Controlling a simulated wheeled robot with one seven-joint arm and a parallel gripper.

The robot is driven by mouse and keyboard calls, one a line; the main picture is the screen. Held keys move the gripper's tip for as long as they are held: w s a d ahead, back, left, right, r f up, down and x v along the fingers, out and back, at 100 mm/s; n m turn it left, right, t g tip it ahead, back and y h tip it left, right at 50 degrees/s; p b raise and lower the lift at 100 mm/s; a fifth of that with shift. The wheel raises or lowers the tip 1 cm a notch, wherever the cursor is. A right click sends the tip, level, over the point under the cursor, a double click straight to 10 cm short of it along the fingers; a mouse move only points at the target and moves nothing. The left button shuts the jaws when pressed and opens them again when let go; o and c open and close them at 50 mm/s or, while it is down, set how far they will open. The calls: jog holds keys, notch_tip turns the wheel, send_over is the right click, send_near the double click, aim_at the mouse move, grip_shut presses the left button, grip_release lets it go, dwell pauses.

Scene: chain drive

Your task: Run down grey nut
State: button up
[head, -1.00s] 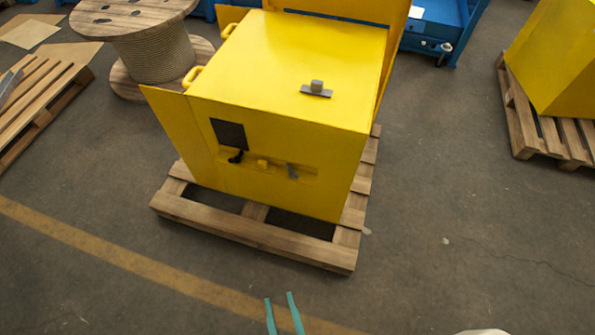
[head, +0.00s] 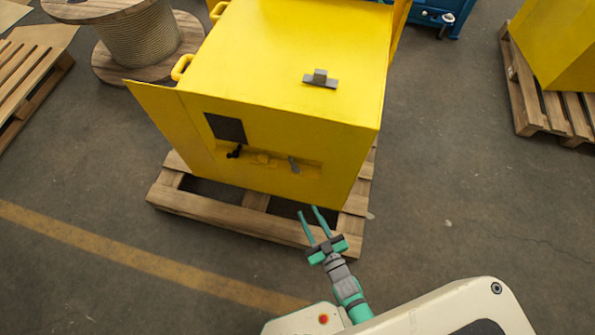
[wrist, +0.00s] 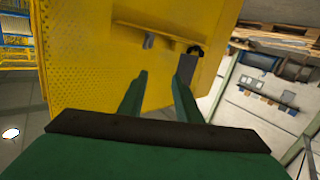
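A yellow cabinet (head: 255,110) stands on a wooden pallet. A grey piece (head: 294,165) sticks out of the recess in its front face, right of a small yellow block (head: 262,159) and a black handle (head: 235,152). The grey piece also shows in the wrist view (wrist: 150,40). Another grey piece, a block on a flat bar (head: 320,79), sits on top of the cabinet. I cannot tell which is the grey nut. My gripper (head: 308,210) is open and empty, in front of the cabinet's lower right front. In the wrist view its fingers (wrist: 160,76) are apart.
A dark panel (head: 225,128) is on the front face above the handle. The pallet (head: 225,215) juts out below the cabinet. A cable reel (head: 135,40) stands at left, another yellow unit (head: 560,45) at right. The floor in front is clear.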

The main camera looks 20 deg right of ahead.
jog(key=m, duration=0.1)
send_near(297, 170)
jog(key=shift+t+h, duration=0.4)
jog(key=w, duration=0.6)
jog(key=w+a+f, duration=0.1)
jog(key=w, duration=0.2)
jog(key=shift+w, duration=0.25)
jog(key=shift+c, duration=0.7)
grip_shut()
